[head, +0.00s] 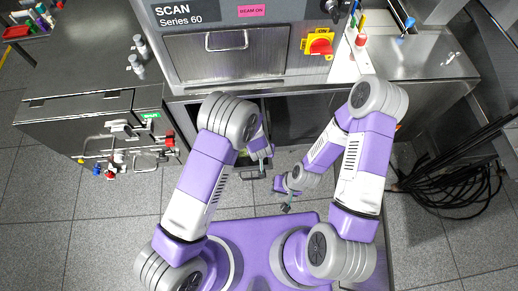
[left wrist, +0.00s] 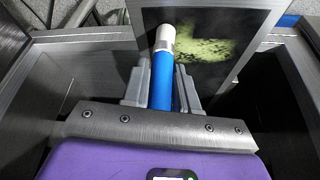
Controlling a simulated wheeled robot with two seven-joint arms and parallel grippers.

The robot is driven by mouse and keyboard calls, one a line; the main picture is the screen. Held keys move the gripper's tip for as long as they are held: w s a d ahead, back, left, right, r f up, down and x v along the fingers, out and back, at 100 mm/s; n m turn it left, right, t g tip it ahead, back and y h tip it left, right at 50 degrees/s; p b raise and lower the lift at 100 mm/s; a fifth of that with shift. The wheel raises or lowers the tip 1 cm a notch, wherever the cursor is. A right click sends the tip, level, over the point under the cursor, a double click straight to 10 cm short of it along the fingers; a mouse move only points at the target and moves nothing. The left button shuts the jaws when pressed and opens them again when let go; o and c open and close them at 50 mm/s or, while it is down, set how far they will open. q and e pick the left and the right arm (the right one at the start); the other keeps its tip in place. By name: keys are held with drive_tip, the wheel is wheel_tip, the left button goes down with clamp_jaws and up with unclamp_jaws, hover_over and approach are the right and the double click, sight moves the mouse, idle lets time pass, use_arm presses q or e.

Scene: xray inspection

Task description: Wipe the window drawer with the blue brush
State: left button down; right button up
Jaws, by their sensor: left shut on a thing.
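In the left wrist view, my left gripper (left wrist: 162,88) is shut around the blue brush (left wrist: 161,90). The brush has a blue handle and a pale collar, which points away from the camera towards the window drawer. Its bristles cannot be made out. The window drawer (left wrist: 180,75) shows as a dark pane in a metal frame, with a yellow-green smear (left wrist: 203,48) on it. I cannot tell whether the brush touches the pane. In the head view, my left arm largely hides this area. My right gripper (head: 286,207) hangs low near my base with nothing visible in it; its jaws are too small to judge.
The scanner (head: 270,70) stands ahead with a closed handled panel (head: 226,57) and a red knob (head: 320,47) on yellow. A metal cabinet (head: 50,125) with pipes and valves is at left. Black cables (head: 450,185) lie coiled on the floor at right.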

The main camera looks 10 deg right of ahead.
idle(0.4)
use_arm(q)
drive_tip(key=shift+a+b, duration=0.3)
drive_tip(key=shift+a, duration=0.6)
drive_tip(key=shift+a, duration=0.1)
drive_tip(key=shift+a+b, duration=0.45)
drive_tip(key=shift+a, duration=0.4)
drive_tip(key=shift+a+f, duration=0.1)
drive_tip(key=shift+a, duration=0.1)
drive_tip(key=shift+a+b, duration=0.35)
drive_tip(key=shift+a, duration=0.5)
drive_tip(key=shift+d, duration=0.1)
